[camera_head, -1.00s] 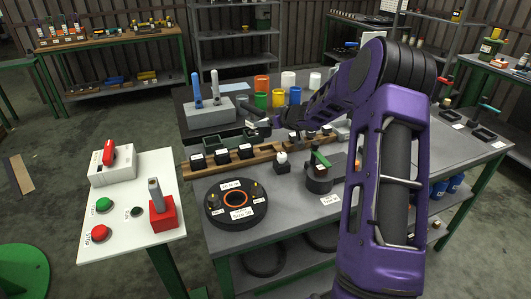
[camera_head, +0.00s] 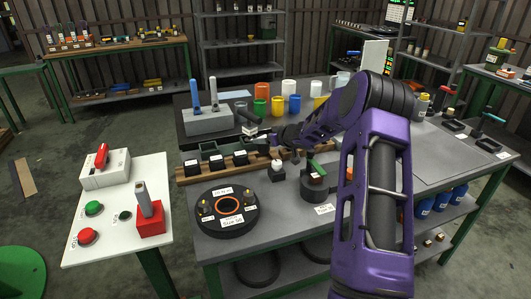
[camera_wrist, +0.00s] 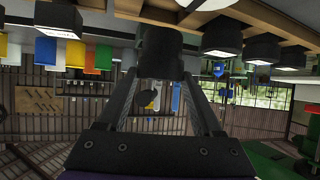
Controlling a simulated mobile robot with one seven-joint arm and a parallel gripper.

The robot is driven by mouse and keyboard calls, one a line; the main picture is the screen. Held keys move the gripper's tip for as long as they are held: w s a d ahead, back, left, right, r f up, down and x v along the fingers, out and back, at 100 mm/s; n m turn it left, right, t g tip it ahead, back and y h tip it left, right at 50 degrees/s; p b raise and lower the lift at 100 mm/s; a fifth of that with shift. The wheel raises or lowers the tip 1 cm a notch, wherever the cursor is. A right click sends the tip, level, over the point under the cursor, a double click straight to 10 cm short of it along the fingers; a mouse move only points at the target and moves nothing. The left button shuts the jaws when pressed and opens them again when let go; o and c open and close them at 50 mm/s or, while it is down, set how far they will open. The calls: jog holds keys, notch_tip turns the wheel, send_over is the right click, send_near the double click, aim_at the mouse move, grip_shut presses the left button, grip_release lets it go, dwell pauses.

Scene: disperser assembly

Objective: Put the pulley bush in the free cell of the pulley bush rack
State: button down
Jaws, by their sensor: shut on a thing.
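The pulley bush rack (camera_head: 183,180) is a long brown wooden strip across the table, seen in the head view. Several black blocks with white labels (camera_head: 216,162) stand in it. My gripper (camera_head: 284,136) is over or just behind the rack's middle, partly hidden by my arm. In the wrist view, which is upside down, my gripper (camera_wrist: 160,68) is shut on a dark, round-sided part (camera_wrist: 160,42), apparently the pulley bush. The rack's wood (camera_wrist: 225,10) and its blocks lie beside the held part there. The free cell cannot be made out clearly.
A round black fixture (camera_head: 227,210) and a black cylinder with a green handle (camera_head: 315,185) stand in front of the rack. A small block with a white knob (camera_head: 277,168) is close before it. Coloured cups (camera_head: 277,105) and a grey stand (camera_head: 208,122) are behind.

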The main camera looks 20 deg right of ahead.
aim_at(267, 149)
notch_tip(267, 149, down, 4)
jog(key=shift+f+b, duration=0.1)
jog(key=shift+b, duration=0.5)
jog(key=shift+f, duration=0.1)
jog(key=shift+c, duration=0.2)
grip_release()
jog(key=shift+f, duration=0.15)
